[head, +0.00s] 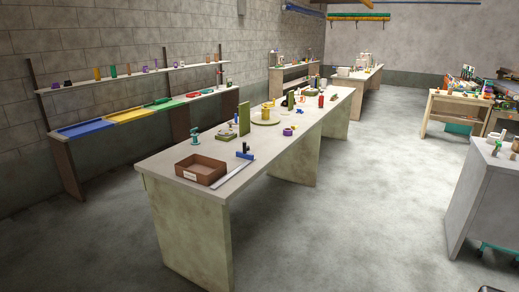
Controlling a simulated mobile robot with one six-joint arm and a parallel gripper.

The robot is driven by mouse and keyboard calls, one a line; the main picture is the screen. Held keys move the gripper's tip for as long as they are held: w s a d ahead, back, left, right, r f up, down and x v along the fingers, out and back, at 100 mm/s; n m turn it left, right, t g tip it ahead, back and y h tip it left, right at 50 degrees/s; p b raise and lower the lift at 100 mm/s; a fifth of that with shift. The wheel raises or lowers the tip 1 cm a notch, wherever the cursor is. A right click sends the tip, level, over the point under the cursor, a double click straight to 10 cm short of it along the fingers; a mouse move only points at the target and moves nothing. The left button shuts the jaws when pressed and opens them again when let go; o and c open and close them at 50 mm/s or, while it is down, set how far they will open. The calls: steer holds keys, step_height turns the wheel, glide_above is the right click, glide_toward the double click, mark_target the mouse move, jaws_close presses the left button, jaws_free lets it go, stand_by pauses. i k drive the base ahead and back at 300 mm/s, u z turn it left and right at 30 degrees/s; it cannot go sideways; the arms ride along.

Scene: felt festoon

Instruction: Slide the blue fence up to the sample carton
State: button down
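A small blue piece with a dark upright part (244,152), which looks like the blue fence, is on the near long table. It stands at the far end of a pale flat strip (230,176) that looks like a rail. A brown open-topped box (201,171) sits left of the strip, near the table's front end; I cannot tell whether it is the sample carton. A gap of bare tabletop shows between the blue piece and the box. My gripper is not in view.
The long table (160,167) also holds a teal stand (194,136), a green upright block (244,114), a round tan plate (266,119) and small items. A shelf unit with coloured trays (86,127) lines the left wall. A grey cabinet (488,205) is at right; open floor lies between.

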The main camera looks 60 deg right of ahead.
mark_target(244, 155)
steer(key=z, duration=1.15)
steer(key=i, duration=0.5)
steer(key=u, duration=0.25)
